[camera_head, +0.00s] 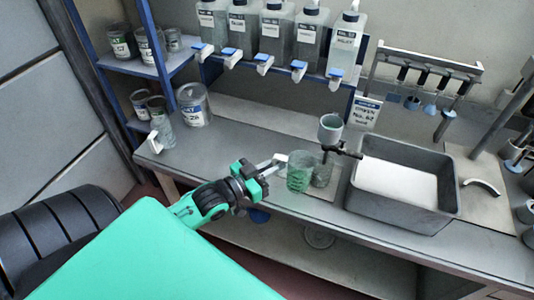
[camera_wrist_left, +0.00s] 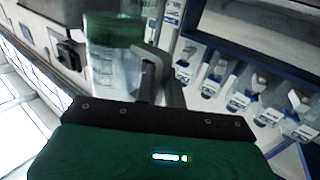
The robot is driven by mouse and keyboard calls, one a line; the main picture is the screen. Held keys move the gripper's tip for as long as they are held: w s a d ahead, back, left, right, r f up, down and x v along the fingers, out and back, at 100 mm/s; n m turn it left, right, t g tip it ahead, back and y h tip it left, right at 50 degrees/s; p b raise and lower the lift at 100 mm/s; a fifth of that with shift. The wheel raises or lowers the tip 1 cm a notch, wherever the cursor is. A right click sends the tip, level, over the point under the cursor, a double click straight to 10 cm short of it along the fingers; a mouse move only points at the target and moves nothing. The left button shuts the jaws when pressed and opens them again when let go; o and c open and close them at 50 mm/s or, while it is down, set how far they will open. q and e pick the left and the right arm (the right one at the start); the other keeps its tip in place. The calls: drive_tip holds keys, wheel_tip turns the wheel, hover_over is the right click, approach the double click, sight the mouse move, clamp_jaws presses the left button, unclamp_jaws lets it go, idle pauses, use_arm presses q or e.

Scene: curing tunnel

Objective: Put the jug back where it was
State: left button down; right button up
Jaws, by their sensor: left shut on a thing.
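The clear jug (camera_head: 299,172) holds green liquid and is near the front edge of the counter, beside the small cup on a stand. It also shows in the left wrist view (camera_wrist_left: 112,60), with its pale handle (camera_wrist_left: 152,62) towards my gripper. My left gripper (camera_head: 272,166) reaches in from the left and is shut on the jug's handle. I cannot tell whether the jug's base touches the counter. My right gripper is not in view.
A pale green cup (camera_head: 331,128) on a stand and a clear vessel (camera_head: 322,173) are just right of the jug. A grey tub (camera_head: 445,200) stands further right. Another clear jug (camera_head: 163,132) is at the counter's left end. Bottles with spouts (camera_head: 275,38) line the back shelf. The counter's left-middle is clear.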

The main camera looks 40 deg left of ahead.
sight(298, 181)
use_arm(q)
drive_tip(key=s+d+n+y, duration=0.1)
drive_tip(key=d, duration=0.1)
drive_tip(key=s+d+n+y, duration=0.1)
drive_tip(key=d+y, duration=0.1)
drive_tip(key=d, duration=0.1)
drive_tip(key=s+d+n+t+y, duration=0.1)
drive_tip(key=d, duration=0.1)
drive_tip(key=shift+d+y, duration=0.25)
drive_tip(key=shift+y, duration=0.15)
drive_tip(key=shift+d, duration=0.45)
drive_tip(key=shift+y, duration=0.3)
drive_tip(key=shift+a+r+n, duration=0.25)
drive_tip(key=shift+r+n, duration=0.05)
